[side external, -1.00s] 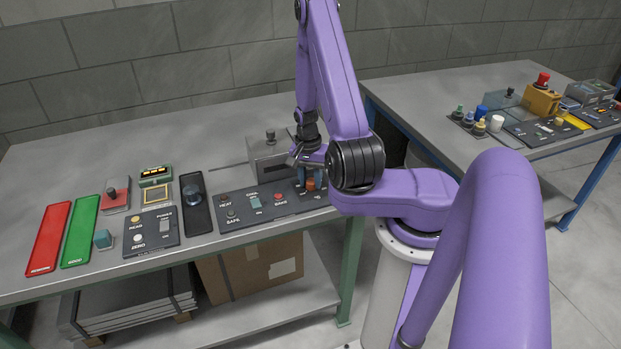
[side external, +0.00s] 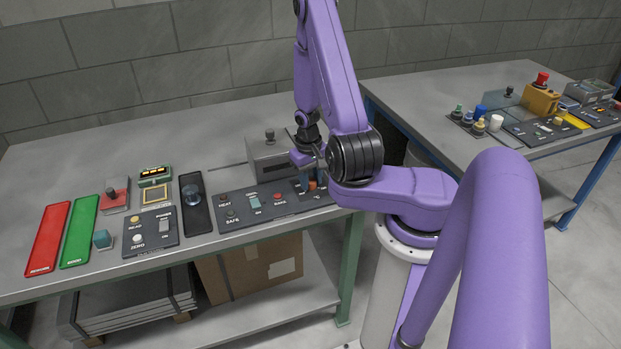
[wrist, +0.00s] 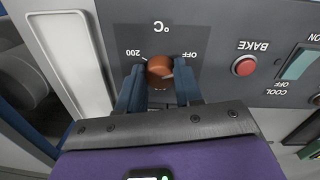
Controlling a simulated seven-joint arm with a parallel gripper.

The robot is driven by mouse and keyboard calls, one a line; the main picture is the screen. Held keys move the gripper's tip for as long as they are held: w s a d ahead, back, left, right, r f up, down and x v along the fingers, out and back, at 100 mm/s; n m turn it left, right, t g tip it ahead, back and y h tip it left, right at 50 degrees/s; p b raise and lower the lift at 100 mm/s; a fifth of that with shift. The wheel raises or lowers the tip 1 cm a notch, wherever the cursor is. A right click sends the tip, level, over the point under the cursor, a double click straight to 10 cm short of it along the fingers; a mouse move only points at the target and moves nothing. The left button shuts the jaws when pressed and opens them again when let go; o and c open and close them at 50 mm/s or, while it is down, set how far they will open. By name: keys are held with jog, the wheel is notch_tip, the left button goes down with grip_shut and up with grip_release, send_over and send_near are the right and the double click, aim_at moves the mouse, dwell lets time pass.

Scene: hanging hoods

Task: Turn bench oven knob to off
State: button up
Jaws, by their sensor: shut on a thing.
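The bench oven knob (wrist: 159,71) is round and orange-brown. In the wrist view it sits between OFF on the right and 200 on the left, with the lettering upside down. A pale mark on it shows toward the right, the OFF side; its exact angle is hard to read. My gripper (wrist: 160,82) is shut on the knob, one blue finger on each side. In the side view the knob (side external: 312,185) shows small under my gripper, at the right end of the dark control panel (side external: 240,217). The fingers partly cover it there.
A red BAKE button (wrist: 244,66) and a teal rocker switch (wrist: 300,64) lie right of the knob in the wrist view. A grey box (side external: 268,152) stands behind the panel. The bench's back left is clear.

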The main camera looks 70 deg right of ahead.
jog(key=shift+n, duration=0.7)
jog(key=o, duration=1)
jog(key=shift+o, duration=0.2)
jog(key=shift+r, duration=0.1)
notch_tip(320, 180, up, 17)
jog(key=shift+w+a+r, duration=0.15)
jog(key=shift+a, duration=0.25)
dwell(0.4)
